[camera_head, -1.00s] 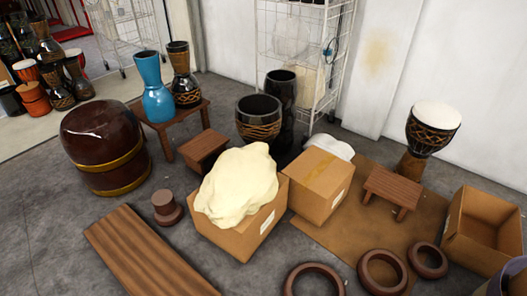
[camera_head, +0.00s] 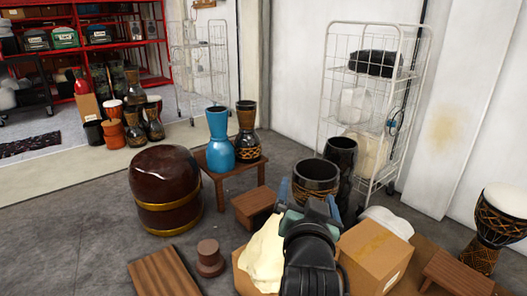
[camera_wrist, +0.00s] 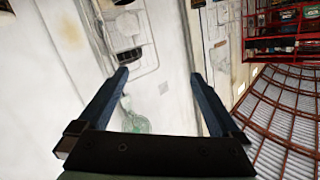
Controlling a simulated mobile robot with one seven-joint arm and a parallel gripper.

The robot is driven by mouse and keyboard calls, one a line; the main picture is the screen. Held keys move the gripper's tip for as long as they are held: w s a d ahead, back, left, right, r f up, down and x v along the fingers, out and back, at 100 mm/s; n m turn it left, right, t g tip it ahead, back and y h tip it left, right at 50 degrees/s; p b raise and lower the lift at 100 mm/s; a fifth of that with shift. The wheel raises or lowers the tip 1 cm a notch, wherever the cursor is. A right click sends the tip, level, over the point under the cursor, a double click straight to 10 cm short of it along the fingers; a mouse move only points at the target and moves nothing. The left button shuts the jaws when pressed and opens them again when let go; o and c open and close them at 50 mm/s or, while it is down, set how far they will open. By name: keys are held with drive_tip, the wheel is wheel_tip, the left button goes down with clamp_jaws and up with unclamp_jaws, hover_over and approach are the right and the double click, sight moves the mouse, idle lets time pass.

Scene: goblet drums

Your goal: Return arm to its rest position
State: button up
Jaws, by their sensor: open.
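My arm rises from the bottom of the head view, with its dark wrist in front of the cream cloth-like heap (camera_head: 264,258). My gripper (camera_head: 308,194) is raised, its two blue fingers spread apart. In the picture it overlaps the black carved drum (camera_head: 316,170); I cannot tell how far apart they are. In the wrist view the gripper (camera_wrist: 159,75) shows empty, its fingers wide open and nothing between them. That view is turned on its side and shows the wall, wire rack (camera_wrist: 130,30) and ribbed roof (camera_wrist: 285,115).
A cardboard box (camera_head: 372,258) stands right of the arm. A small wooden stool (camera_head: 255,205), a blue goblet drum (camera_head: 219,140) on a low table and a big brown barrel drum (camera_head: 166,190) are to the left. A wire rack (camera_head: 370,100) stands behind.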

drive_tip(key=s+a+r+n+t, duration=0.1)
drive_tip(key=s+a+r+t, duration=0.15)
drive_tip(key=r, duration=0.75)
drive_tip(key=s+a+r+n+t, duration=0.2)
drive_tip(key=s+r+t, duration=0.15)
drive_tip(key=r, duration=0.65)
drive_tip(key=s+a+r+n+t+y, duration=0.1)
drive_tip(key=s+a+r+t, duration=0.15)
drive_tip(key=s+r, duration=0.45)
drive_tip(key=s+a+r+n+t+y, duration=0.1)
drive_tip(key=s+r+t, duration=0.2)
drive_tip(key=s+r, duration=0.35)
wheel_tip(320, 180, up, 28)
drive_tip(key=p, duration=2.8)
drive_tip(key=shift+s+r, duration=0.15)
drive_tip(key=shift+s, duration=0.25)
